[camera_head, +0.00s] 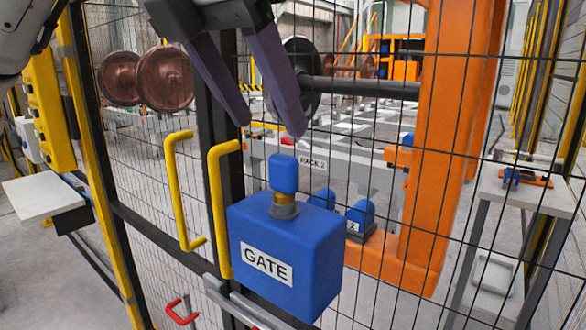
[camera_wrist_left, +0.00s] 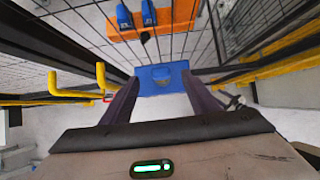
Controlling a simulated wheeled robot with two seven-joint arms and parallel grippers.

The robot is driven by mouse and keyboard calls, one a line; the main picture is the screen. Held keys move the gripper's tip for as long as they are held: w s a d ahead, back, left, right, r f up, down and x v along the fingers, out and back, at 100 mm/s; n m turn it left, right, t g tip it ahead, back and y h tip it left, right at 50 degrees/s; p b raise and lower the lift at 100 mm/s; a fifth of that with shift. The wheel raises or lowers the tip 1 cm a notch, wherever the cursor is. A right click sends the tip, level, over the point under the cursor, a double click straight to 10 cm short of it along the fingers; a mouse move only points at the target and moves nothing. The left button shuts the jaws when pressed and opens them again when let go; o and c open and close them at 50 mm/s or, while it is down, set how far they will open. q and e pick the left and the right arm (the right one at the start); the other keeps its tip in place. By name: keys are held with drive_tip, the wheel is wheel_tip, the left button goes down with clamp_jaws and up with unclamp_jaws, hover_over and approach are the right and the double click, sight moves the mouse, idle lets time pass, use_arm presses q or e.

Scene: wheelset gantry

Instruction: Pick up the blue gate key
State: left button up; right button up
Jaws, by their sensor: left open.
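The blue gate key (camera_head: 284,174) stands upright in the top of the blue box labelled GATE (camera_head: 285,250), with a brass and grey collar under its blue head. My left gripper (camera_head: 270,130) is open and empty, its two dark fingers pointing down just above the key, apart from it. In the left wrist view, the key (camera_wrist_left: 160,72) shows as a darker blue shape on the box (camera_wrist_left: 150,86), between the fingertips of my left gripper (camera_wrist_left: 160,80). My right gripper is in neither view.
Yellow handles (camera_head: 222,210) stand left of the box, on the black mesh fence. Behind the mesh are an orange post (camera_head: 450,130), more blue blocks (camera_head: 361,213) and wheelsets (camera_head: 165,78). A grey side table (camera_head: 527,192) stands at right. A red handle (camera_head: 180,311) sits low at left.

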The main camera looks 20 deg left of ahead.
sight(277, 160)
use_arm(q)
drive_tip(key=x, duration=0.4)
drive_tip(key=shift+s+f, duration=0.2)
drive_tip(key=x, duration=0.4)
drive_tip(key=shift+s+a+f, duration=0.2)
drive_tip(key=shift+s+f, duration=0.05)
drive_tip(key=shift+f, duration=0.1)
drive_tip(key=shift+w+d+f, duration=0.15)
drive_tip(key=shift+w+f, duration=0.1)
drive_tip(key=shift+f, duration=0.15)
drive_tip(key=c, duration=1)
drive_tip(key=shift+c, duration=0.7)
drive_tip(key=shift+r, duration=0.15)
